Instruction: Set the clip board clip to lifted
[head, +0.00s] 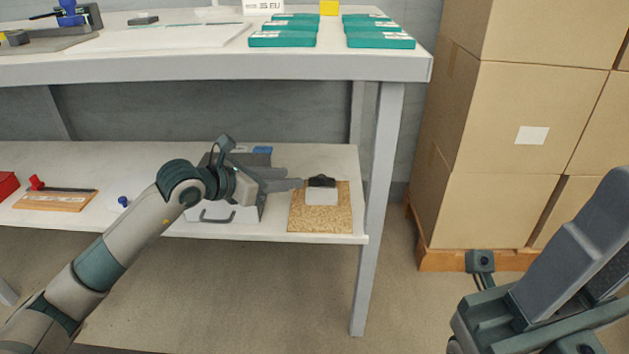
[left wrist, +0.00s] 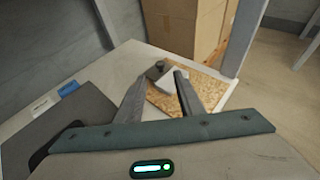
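The clip board (head: 333,220) is a brown speckled board lying on the lower shelf near its right end, with a white sheet (head: 321,197) on it. Its dark clip (head: 321,181) is at the board's far edge; I cannot tell whether it is lifted or down. The board (left wrist: 158,100) and clip (left wrist: 155,70) also show in the left wrist view. My left gripper (head: 299,184) reaches in from the left, close beside the clip. In the left wrist view its fingers (left wrist: 161,75) are apart with nothing gripped. My right gripper (head: 575,275) is at the lower right, away from the board.
The upper table (head: 210,68) overhangs the shelf (head: 270,233) and carries teal boxes (head: 282,39). A table leg (head: 373,215) and stacked cartons (head: 490,200) are to the right.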

